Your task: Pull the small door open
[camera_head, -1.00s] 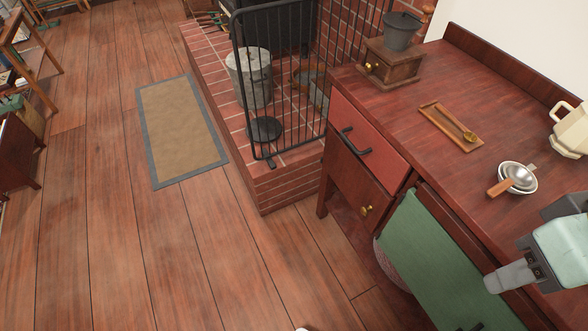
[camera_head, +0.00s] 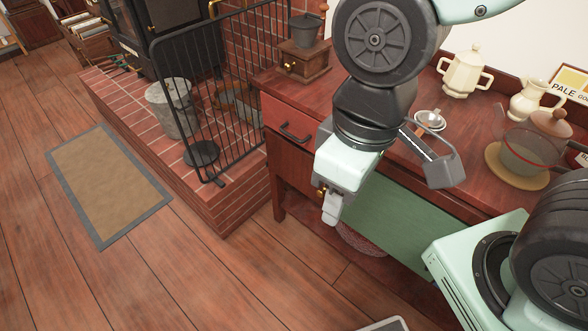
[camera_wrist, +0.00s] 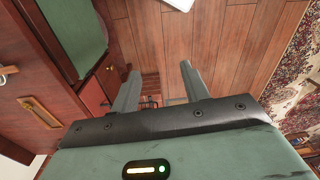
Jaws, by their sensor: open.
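The small door (camera_head: 289,165) is a dark reddish-brown panel below the red drawer (camera_head: 291,124) at the left end of the wooden cabinet. It looks closed. Its small brass knob (camera_head: 320,191) shows just beside my gripper, which hides the door's right part in the head view. My gripper (camera_head: 331,208) points down in front of the cabinet, its fingers near the knob in the picture. In the wrist view my gripper (camera_wrist: 158,84) has its two fingers wide apart with nothing between them. The door (camera_wrist: 109,77) and knob (camera_wrist: 110,68) lie left of the fingers there.
A black fire screen (camera_head: 225,85) stands on the brick hearth (camera_head: 205,200) to the left. Pots and a coffee grinder (camera_head: 305,62) stand on the countertop. The wooden floor (camera_head: 200,280) in front is clear.

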